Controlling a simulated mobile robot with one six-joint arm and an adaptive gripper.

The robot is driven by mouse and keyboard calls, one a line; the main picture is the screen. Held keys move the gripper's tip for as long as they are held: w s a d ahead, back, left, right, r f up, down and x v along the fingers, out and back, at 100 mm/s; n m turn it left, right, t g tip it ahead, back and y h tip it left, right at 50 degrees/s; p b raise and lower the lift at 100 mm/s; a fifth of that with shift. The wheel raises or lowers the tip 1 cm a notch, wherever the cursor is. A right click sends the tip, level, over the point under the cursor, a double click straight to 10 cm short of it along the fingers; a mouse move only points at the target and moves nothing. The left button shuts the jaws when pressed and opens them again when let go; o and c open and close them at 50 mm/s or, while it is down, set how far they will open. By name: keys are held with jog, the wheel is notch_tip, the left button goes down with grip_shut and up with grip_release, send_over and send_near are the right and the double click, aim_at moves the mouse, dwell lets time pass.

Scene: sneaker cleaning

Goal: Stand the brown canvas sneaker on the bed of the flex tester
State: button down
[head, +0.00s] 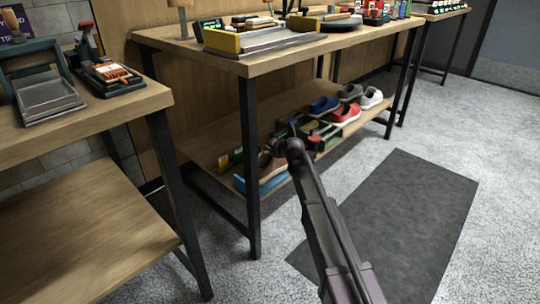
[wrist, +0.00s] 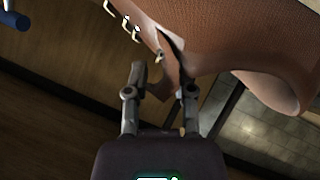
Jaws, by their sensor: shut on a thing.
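The brown sneaker (wrist: 225,35) fills the top of the wrist view, with metal eyelets along its left side and an opening at the right. My gripper (wrist: 162,85) is shut on an edge of it, with one finger on each side of a narrow brown flap. In the head view my gripper (head: 292,130) is at the lower shelf of the middle bench, and a brown shoe (head: 271,165) shows partly behind it. I cannot tell for certain which device is the flex tester; a teal-framed device with a grey plate (head: 48,100) stands on the left bench.
The lower shelf (head: 210,150) also holds a blue object (head: 262,180), a red shoe (head: 345,114), a blue shoe (head: 323,105) and other shoes. The middle bench top is just above. A bench leg (head: 250,165) stands left of my arm. A dark mat (head: 400,215) lies on open floor.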

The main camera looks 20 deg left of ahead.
jog(key=shift+f, duration=0.15)
jog(key=shift+c, duration=2.3)
grip_release()
jog(key=p+v, duration=0.6)
jog(key=v, duration=0.6)
